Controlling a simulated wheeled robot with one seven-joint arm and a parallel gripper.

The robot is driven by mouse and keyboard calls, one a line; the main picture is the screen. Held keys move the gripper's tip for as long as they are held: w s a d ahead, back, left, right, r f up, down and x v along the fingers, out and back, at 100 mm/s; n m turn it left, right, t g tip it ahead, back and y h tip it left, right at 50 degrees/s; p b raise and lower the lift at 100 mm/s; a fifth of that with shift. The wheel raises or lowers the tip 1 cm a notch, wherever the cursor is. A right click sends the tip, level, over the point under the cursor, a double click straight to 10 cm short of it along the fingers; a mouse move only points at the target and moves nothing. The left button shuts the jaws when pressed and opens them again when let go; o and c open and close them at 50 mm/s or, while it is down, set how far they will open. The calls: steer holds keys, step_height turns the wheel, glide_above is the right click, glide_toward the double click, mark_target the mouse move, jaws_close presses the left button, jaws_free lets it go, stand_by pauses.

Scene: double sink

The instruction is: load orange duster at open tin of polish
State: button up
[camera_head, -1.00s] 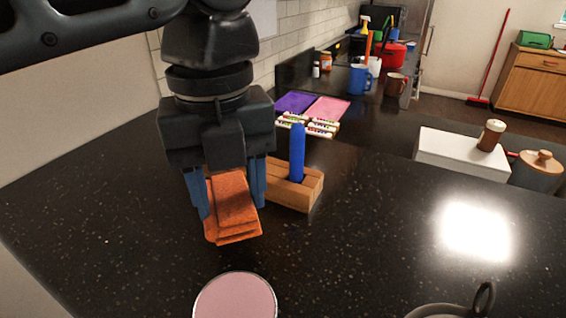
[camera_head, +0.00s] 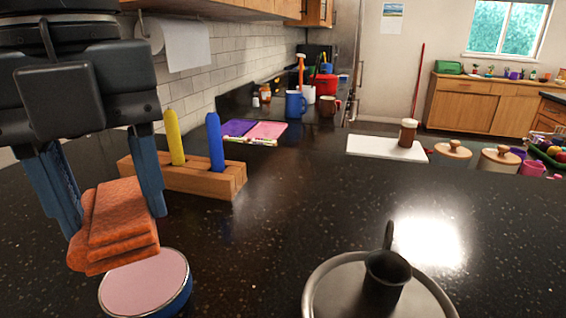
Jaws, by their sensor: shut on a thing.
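The orange duster (camera_head: 118,222) is a folded cloth held between the two blue fingers of my gripper (camera_head: 108,205), at the left of the head view. My gripper is shut on it. The open tin of polish (camera_head: 146,284) is round, with a pink top and a blue side, and stands on the dark counter at the bottom left. The duster's lower edge overlaps the tin's back left rim in the picture. I cannot tell whether the two touch.
A wooden block (camera_head: 205,180) holding a yellow stick (camera_head: 174,138) and a blue stick (camera_head: 215,142) stands behind the duster. A grey metal candle holder (camera_head: 380,285) sits at bottom centre. The counter between tin and holder is clear.

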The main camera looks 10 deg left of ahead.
mark_target(145, 284)
steer(key=shift+f+b, duration=1.15)
steer(key=shift+f, duration=1.5)
steer(key=shift+d+f+b, duration=0.1)
steer(key=shift+f+b, duration=0.65)
steer(key=shift+b, duration=0.05)
stand_by(0.7)
steer(key=shift+r, duration=0.1)
steer(key=shift+r+p, duration=1.65)
steer(key=shift+r, duration=1.95)
steer(key=shift+f+b, duration=1.6)
steer(key=shift+f, duration=1.95)
